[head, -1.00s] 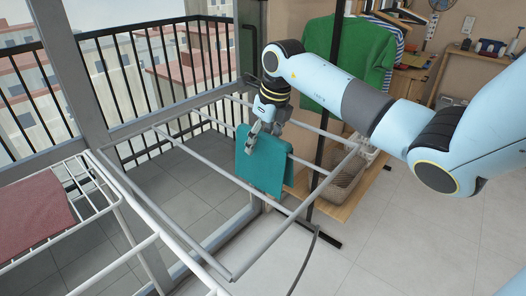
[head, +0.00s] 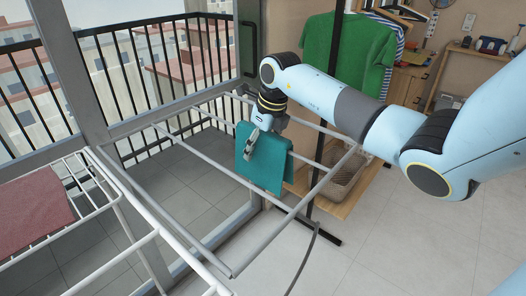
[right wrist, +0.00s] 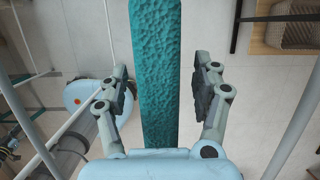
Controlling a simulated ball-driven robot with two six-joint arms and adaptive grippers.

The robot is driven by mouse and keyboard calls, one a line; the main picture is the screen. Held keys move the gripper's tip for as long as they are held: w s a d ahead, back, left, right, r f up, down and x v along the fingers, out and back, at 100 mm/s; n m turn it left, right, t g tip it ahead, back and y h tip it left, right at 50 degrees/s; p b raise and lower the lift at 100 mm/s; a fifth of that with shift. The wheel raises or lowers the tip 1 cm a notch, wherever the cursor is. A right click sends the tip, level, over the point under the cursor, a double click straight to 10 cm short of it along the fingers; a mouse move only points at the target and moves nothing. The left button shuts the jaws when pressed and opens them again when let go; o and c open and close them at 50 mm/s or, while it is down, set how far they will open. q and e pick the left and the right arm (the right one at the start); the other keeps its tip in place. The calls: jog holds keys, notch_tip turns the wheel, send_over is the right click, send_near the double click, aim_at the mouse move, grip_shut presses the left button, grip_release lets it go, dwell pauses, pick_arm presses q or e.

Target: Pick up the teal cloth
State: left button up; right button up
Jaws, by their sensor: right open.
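The teal cloth (head: 266,164) hangs folded over a bar of the grey drying rack (head: 190,160) in the head view. In the right wrist view the cloth (right wrist: 156,70) is a long narrow strip running up the middle. My right gripper (head: 252,148) is at the cloth's upper left part in the head view. In the right wrist view its two fingers (right wrist: 163,85) are spread on both sides of the cloth, with gaps between them and it. The fingertips are small in the head view. My left gripper does not show.
A white rack (head: 137,240) with a dark red cloth (head: 32,212) stands at the left. A green shirt (head: 347,50) hangs behind my right arm. A basket (head: 343,178) sits on a low wooden shelf beyond the drying rack. The tiled floor at right is clear.

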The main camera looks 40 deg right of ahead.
jog(key=shift+c, duration=0.3)
jog(key=c, duration=1.3)
jog(key=shift+o, duration=0.2)
jog(key=shift+r, duration=0.15)
